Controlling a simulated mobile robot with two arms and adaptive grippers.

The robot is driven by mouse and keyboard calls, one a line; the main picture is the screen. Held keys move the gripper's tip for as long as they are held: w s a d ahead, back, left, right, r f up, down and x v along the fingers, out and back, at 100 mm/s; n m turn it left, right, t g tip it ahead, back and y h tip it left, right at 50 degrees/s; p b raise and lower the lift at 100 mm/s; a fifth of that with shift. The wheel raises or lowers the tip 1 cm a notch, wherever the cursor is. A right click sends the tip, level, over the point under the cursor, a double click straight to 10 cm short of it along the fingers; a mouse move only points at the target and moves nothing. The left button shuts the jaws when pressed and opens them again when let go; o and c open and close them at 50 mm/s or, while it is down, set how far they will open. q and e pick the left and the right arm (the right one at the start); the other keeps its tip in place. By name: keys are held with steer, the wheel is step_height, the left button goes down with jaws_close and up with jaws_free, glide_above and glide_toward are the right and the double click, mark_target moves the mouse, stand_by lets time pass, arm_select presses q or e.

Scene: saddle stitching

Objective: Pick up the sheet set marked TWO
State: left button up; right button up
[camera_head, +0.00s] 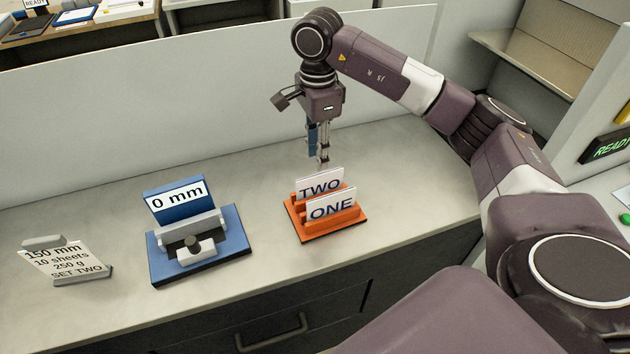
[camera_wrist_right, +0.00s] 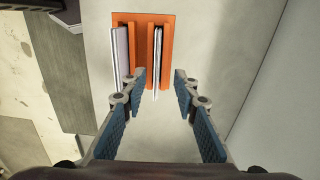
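The sheet set marked TWO (camera_head: 320,185) stands upright in an orange holder (camera_head: 334,230), behind the sheet set marked ONE (camera_head: 331,207). My right gripper (camera_head: 322,163) points down just above and behind the TWO set. The ONE set (camera_wrist_right: 122,52) is further left in the orange holder (camera_wrist_right: 148,20). My left gripper is not in view.
A blue device reading 0 mm (camera_head: 178,200) stands left of the holder on the grey counter (camera_head: 420,190). A sign (camera_head: 66,262) reading 150 mm, 10 sheets, 250 g, SET TWO is at far left. A pale panel (camera_head: 130,95) runs behind the counter.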

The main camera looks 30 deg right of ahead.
mark_target(320, 174)
steer(key=f, duration=0.1)
steer(key=f+p, duration=0.1)
steer(key=shift+s+f, duration=0.3)
step_height(320, 174, down, 4)
steer(key=shift+d+r+p, duration=0.15)
steer(key=shift+r+p, duration=0.1)
steer(key=shift+p, duration=0.85)
steer(key=shift+f, duration=0.55)
steer(key=c, duration=0.8)
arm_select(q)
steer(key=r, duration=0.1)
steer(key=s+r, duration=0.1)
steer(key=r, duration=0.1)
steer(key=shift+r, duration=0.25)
arm_select(e)
jaws_close()
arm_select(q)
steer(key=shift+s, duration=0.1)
